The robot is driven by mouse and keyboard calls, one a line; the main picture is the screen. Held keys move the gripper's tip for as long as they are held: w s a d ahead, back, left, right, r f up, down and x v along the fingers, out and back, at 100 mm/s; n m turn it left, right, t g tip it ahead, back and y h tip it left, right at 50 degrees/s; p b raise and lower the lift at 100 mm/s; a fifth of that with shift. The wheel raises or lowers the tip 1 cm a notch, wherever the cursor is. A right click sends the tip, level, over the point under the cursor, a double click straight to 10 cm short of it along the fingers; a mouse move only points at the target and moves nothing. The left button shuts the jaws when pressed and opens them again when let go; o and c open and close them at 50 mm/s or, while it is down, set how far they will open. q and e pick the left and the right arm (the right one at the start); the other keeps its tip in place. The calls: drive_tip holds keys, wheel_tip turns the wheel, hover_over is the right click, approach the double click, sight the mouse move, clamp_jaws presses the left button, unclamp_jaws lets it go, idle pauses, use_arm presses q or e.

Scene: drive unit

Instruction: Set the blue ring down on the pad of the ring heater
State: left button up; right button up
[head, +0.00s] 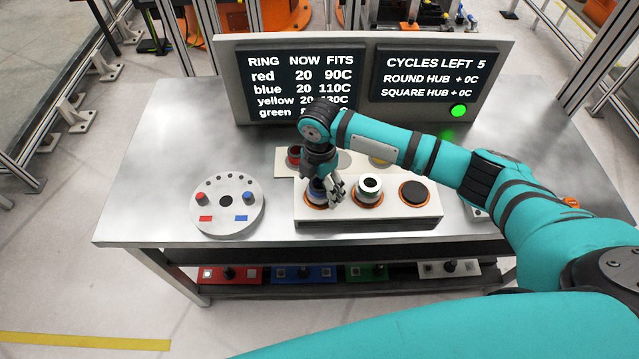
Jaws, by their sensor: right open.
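The ring heater (385,225) is a white box on the metal table with three orange-rimmed round pads in a row. The blue ring (317,187) is at the left pad (313,204), partly hidden by my right gripper. It appears to sit on this pad, but the fingers hide its lower edge. My right gripper (332,196) is open, pointing down, with its fingers beside the blue ring. The right pad (412,192) has a dark, bare top. My left gripper is not in view.
Behind the heater, a pale rack (283,165) holds a red ring (294,154) and a yellow one (380,161), partly behind my arm. A round white fixture (227,222) with red and blue pegs stands left. A display panel (230,85) stands at the back.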

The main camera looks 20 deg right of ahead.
wheel_tip(320, 180, up, 12)
idle(0.6)
drive_tip(key=shift+r, duration=0.15)
